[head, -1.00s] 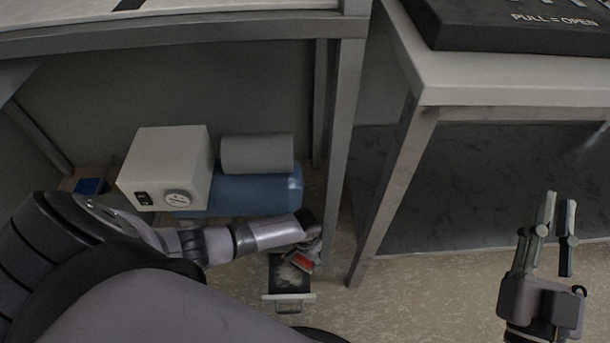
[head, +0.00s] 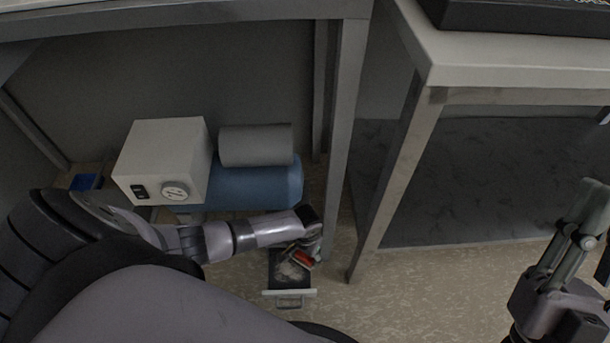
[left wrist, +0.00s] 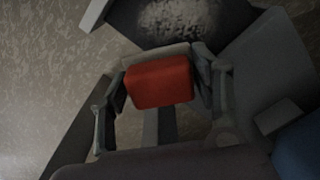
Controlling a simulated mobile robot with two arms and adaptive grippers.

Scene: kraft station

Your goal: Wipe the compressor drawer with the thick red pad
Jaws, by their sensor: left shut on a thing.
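The red pad (head: 304,259) is held by my left gripper (head: 308,257) at the right side of the compressor drawer. In the left wrist view the pad (left wrist: 158,82) sits between the two fingers, which are shut on it. The drawer (head: 289,293) is pulled out, low near the floor, with a handle on its pale front. Its dark inside has a pale, dusty-looking patch, which also shows in the left wrist view (left wrist: 178,16). I cannot tell whether the pad touches the drawer floor. My right gripper (head: 594,235) is empty, fingers apart, partly cut off at the right edge.
The compressor has a white box (head: 163,160), a blue tank (head: 240,188) and a grey cylinder (head: 256,145), under a bench. A bench leg (head: 344,130) stands close right of the drawer. A blue object (head: 84,182) lies far left. Another table (head: 500,62) stands at right.

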